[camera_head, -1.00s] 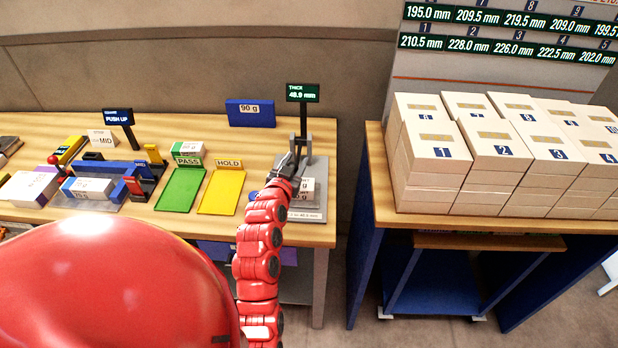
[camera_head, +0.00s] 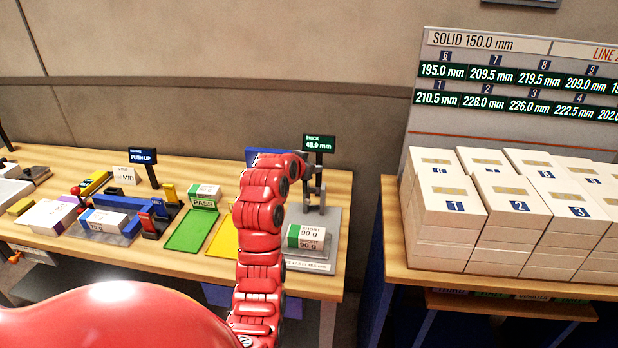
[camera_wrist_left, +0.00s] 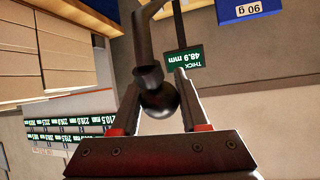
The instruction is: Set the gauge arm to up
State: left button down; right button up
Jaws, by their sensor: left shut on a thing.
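The thickness gauge (camera_head: 330,222) is a grey stand at the right end of the bench, with a small display (camera_head: 319,144) reading 48.9 mm. My left gripper (camera_head: 312,166) is at the gauge's upper part, just below the display, mostly hidden by my wrist. In the left wrist view its red-padded jaws are closed around the black ball knob (camera_wrist_left: 159,98) of the gauge arm (camera_wrist_left: 146,40). The arm's full angle is hard to tell. My right gripper is out of view.
A green PASS tray (camera_head: 191,231) and a yellow tray (camera_head: 224,240), partly behind my arm, lie left of the gauge. A blue stand (camera_head: 125,205) with a ream is further left. White ream stacks (camera_head: 450,200) fill the right-hand table.

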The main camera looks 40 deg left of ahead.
pick_arm(q)
jog(key=shift+w+a+r, duration=0.1)
jog(key=shift+w+r, duration=0.05)
dwell(0.3)
jog(key=c, duration=0.7)
grip_release()
jog(key=shift+o, duration=1.3)
